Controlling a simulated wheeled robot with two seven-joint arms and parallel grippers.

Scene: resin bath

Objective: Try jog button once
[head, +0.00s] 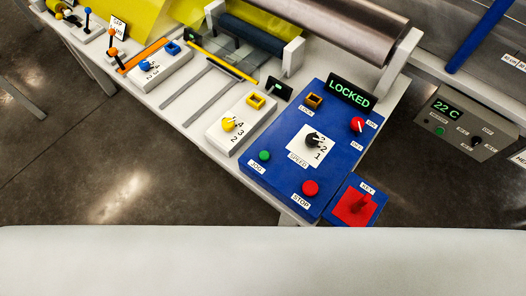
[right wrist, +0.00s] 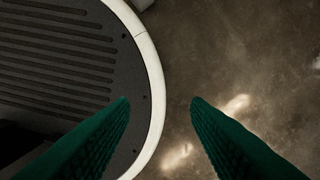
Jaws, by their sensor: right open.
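The green jog button (head: 265,155) sits at the lower left of a blue control panel (head: 283,171) in the head view, above a JOG label (head: 257,167). The panel's display (head: 349,94) reads LOCKED. A red stop button (head: 310,188), a black speed knob (head: 314,139) and a red on/off knob (head: 357,125) are on the same panel. A red key piece (head: 354,207) sits on a small blue plate beside it. My right gripper (right wrist: 159,101) is open and empty above the floor in the right wrist view. My left gripper is not in view.
A white box with a yellow knob (head: 229,124) stands left of the panel. A metal roller (head: 345,27) lies behind it. A grey box (head: 461,121) at right reads 22 C. Open floor (head: 100,170) lies in front of the bench at left.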

